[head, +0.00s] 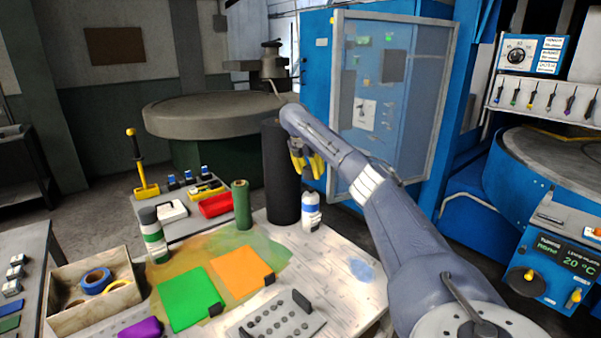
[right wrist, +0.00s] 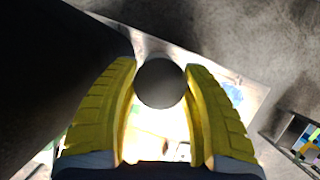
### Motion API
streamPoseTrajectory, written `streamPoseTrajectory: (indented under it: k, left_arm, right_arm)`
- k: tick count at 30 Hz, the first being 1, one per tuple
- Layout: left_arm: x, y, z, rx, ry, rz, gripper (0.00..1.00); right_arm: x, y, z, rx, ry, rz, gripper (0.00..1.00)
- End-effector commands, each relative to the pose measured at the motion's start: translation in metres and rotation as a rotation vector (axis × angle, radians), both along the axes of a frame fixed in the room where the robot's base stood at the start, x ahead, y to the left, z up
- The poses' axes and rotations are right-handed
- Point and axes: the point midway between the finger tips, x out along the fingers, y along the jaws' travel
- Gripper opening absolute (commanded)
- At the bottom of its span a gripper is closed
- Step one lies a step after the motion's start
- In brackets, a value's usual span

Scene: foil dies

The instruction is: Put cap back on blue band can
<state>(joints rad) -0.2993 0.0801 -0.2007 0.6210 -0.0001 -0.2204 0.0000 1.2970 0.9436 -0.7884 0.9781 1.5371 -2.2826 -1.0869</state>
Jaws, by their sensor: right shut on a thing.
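The blue band can (head: 311,213), white with a blue band, stands upright on the work table beside a tall black cylinder. No dark cap shows on its pale top. My right gripper (head: 308,171) is just above the can, yellow fingers pointing down. In the right wrist view its fingers (right wrist: 160,90) are shut on a dark grey round cap (right wrist: 160,83). In the head view the fingers mostly hide the cap, and a small gap shows between them and the can's top. My left gripper is not in view.
A green-banded can with a dark cap (head: 152,235), green (head: 187,297) and orange (head: 242,271) sheets and a perforated block (head: 272,322) are on the table. The table's right side is mostly clear.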

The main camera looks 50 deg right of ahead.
Motion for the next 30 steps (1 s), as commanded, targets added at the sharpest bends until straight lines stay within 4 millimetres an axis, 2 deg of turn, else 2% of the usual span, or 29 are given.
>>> streamPoseTrajectory:
  k: [6, 21, 30]
  left_arm:
    - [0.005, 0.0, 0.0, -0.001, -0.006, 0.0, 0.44]
    - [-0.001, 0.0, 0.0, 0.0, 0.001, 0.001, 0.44]
    - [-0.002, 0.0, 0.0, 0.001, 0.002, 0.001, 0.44]
  right_arm:
    - [0.0, 0.0, -0.011, -0.001, 0.001, -0.006, 0.35]
    - [0.0, 0.001, -0.05, 0.0, -0.001, -0.004, 0.35]
    - [0.0, 0.0, -0.061, -0.001, -0.002, -0.005, 0.35]
